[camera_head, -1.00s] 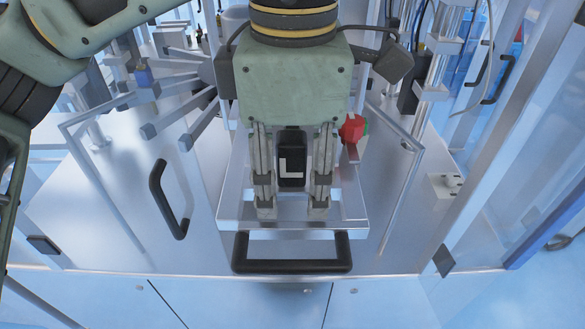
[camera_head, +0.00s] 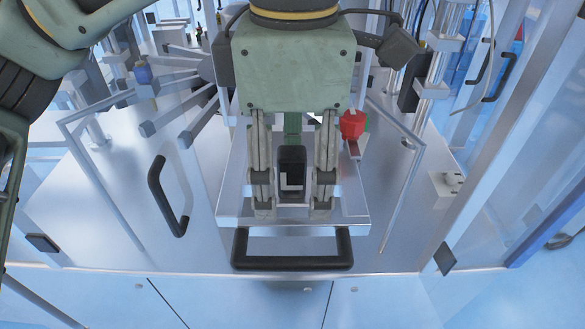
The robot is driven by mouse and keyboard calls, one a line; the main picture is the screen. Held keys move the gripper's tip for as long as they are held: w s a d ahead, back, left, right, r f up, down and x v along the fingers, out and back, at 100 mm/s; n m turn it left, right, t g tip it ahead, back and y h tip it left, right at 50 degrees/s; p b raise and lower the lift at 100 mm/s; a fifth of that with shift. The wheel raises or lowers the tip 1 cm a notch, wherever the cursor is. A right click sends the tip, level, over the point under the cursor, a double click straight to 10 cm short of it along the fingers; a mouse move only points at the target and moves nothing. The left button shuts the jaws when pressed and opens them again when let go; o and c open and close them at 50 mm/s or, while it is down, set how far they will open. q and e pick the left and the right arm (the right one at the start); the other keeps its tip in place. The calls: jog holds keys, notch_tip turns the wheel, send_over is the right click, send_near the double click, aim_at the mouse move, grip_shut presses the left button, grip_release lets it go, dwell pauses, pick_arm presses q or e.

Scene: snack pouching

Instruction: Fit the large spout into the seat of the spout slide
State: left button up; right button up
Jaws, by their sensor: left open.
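My left gripper (camera_head: 292,211) comes down in the middle of the camera_head view, open, its two fingers pointing down and apart. Between the fingers, a black block (camera_head: 291,160) with a white L-shaped mark shows; I cannot tell whether it is the large spout or part of the slide. A narrow green part (camera_head: 292,124) shows just above the block. A pale metal tray-like frame (camera_head: 232,223) lies under the fingertips; it may be the spout slide, but its seat cannot be made out. My right gripper is not in view.
A red part (camera_head: 352,124) stands just right of the gripper. A black handle (camera_head: 292,263) is at the frame's front and another (camera_head: 167,197) is to the left. Metal bars (camera_head: 178,117) fan out at the left. Clear panels flank the metal deck, which is bare at left.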

pick_arm(q)
jog(key=r, duration=1.1)
jog(key=shift+s, duration=0.2)
jog(key=shift+f, duration=0.1)
